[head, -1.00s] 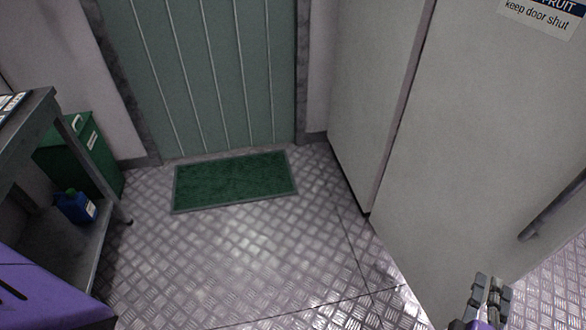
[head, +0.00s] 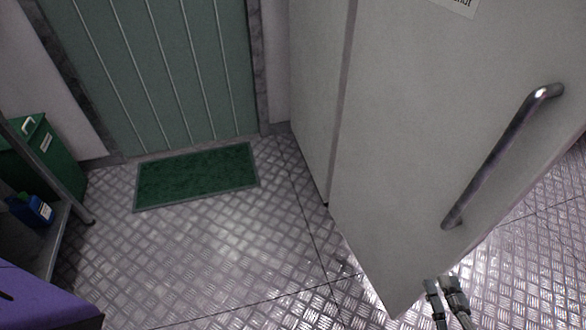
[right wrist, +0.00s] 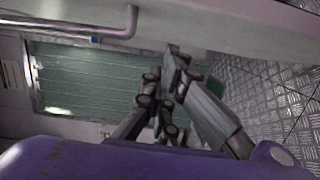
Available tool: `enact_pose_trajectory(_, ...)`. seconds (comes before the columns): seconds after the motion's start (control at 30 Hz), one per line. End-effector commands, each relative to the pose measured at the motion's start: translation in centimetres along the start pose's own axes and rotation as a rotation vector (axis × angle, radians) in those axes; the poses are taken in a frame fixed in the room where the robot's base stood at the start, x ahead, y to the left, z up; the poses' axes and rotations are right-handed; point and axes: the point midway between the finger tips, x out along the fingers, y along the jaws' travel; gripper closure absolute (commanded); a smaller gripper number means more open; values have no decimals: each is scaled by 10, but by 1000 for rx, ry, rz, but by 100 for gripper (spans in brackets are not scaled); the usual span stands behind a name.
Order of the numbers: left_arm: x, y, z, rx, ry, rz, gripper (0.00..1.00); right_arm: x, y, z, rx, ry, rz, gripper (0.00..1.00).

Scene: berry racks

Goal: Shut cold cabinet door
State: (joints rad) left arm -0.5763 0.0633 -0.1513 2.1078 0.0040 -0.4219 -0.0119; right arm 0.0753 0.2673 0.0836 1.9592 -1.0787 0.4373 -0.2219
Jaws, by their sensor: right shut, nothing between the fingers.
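The cold cabinet door (head: 410,140) is a large pale grey panel standing open at an angle on the right of the head view. A long metal bar handle (head: 500,160) runs along its face, and part of a handle shows in the right wrist view (right wrist: 90,27). A sign is cut off at the door's top. My right gripper (head: 447,284) is shut and empty, just below the handle by the door's lower edge. I cannot tell whether it touches the door. It also shows in the right wrist view (right wrist: 172,62). My left gripper is not in view.
The grey cabinet side (head: 316,90) stands left of the door. A green mat (head: 196,176) lies before a green slatted door (head: 160,70). A green bin (head: 50,160), a blue bottle (head: 32,210) and a metal stand (head: 55,237) are at left. The metal floor between is clear.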

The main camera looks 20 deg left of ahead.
Motion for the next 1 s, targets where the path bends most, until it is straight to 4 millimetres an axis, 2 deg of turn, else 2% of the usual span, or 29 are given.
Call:
enact_pose_trajectory(0.1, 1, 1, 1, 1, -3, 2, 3, 1, 5, -14, -31, 55, 23, 100)
enact_pose_trajectory(0.27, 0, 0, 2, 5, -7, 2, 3, 17, 7, -15, -42, 60, 27, 100)
enact_pose_trajectory(0.67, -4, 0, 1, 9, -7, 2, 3, 99, 8, -19, -42, 57, 25, 100)
enact_pose_trajectory(0.8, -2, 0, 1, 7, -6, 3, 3, 106, 7, 1, -42, 53, 21, 100)
enact_pose_trajectory(1.0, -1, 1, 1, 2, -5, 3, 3, 111, 8, 17, -41, 55, 21, 100)
